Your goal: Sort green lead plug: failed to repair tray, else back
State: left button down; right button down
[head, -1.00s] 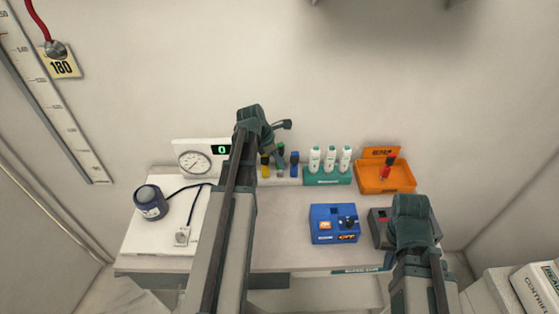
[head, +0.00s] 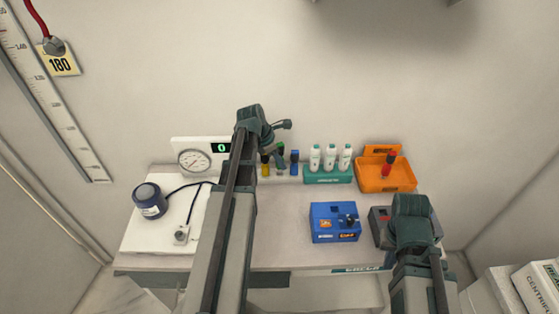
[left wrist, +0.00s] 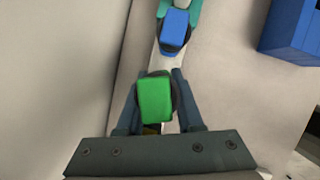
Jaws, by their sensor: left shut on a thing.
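The green lead plug (left wrist: 155,100) is between the two fingers of my left gripper (left wrist: 157,90) in the left wrist view. The gripper is shut on it. In the head view, my left gripper (head: 279,152) is at the row of plugs against the back wall, with the green plug (head: 281,146) mostly hidden by it. A yellow plug (head: 265,167) is to its left and a blue plug (head: 294,160) to its right. The orange repair tray (head: 372,184) holds a red plug (head: 388,163). My right arm's end (head: 412,215) is at front right; its fingers are hidden.
A blue box (head: 335,222) with a knob and orange panel stands mid-table. A dark grey box (head: 379,222) is partly behind my right arm. White bottles (head: 331,157) stand in a green rack.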

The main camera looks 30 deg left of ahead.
pick_arm(q)
jog(key=shift+f+b, duration=0.85)
jog(key=shift+f, duration=0.1)
jog(key=shift+c, duration=2.4)
grip_release()
jog(key=shift+r, duration=0.15)
jog(key=p+v, duration=1.2)
jog(key=v, duration=0.1)
jog(key=shift+a+r+p, duration=0.15)
jog(key=shift+r+p, duration=0.1)
jog(key=shift+p, duration=0.1)
jog(key=shift+s, duration=0.1)
